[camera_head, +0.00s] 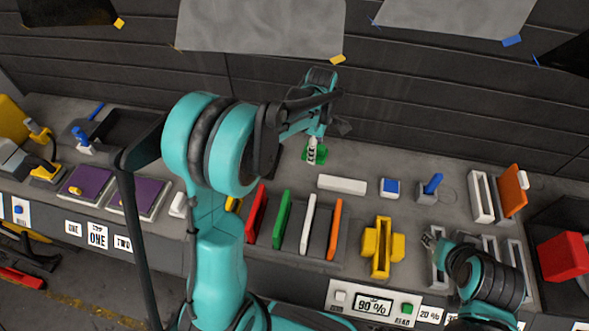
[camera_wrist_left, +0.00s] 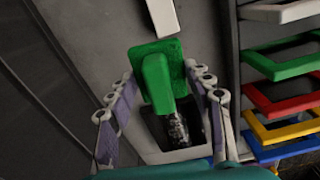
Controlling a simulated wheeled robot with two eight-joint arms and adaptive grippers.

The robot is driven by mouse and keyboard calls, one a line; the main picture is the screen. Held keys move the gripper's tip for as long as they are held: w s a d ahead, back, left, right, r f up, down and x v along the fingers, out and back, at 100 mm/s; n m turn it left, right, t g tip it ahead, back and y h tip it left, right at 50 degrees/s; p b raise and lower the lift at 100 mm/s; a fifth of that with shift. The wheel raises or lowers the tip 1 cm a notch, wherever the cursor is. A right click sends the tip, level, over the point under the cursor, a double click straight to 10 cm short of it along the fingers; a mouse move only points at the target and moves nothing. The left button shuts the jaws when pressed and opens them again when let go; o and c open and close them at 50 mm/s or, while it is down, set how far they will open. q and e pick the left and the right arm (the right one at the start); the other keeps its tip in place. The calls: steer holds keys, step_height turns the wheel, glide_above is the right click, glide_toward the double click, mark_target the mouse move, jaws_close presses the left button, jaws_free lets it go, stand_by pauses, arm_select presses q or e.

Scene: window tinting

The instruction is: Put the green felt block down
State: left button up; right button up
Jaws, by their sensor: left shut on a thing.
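The green felt block (camera_head: 321,154) is at the back of the bench, below my left gripper (camera_head: 313,143). In the left wrist view the green block (camera_wrist_left: 158,72) has a broad square plate and a raised grip part, and sits between the two fingers of my left gripper (camera_wrist_left: 160,100). The gripper is shut on it. Whether the block touches the bench surface cannot be told. My right gripper (camera_head: 430,240) is low at the right, near the grey slotted holders; its opening is too small to tell.
A white bar (camera_head: 342,184) lies in front of the block. A rack holds red (camera_head: 255,214), green (camera_head: 282,219), white and orange frames. A blue block (camera_head: 390,187), a blue-handled tool (camera_head: 431,186) and a yellow holder (camera_head: 377,247) stand to the right. Bare bench (camera_head: 370,155) lies right of the block.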

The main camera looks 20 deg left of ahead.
arm_select(q)
steer(key=d, duration=0.5)
steer(key=n+b, duration=0.1)
steer(key=b, duration=0.2)
glide_above(297, 170)
step_height(297, 170, down, 7)
steer(key=shift+w+f, duration=0.1)
steer(key=shift+f, duration=1.95)
steer(key=shift+f+b, duration=0.1)
steer(key=shift+b, duration=0.3)
steer(key=o, duration=1.1)
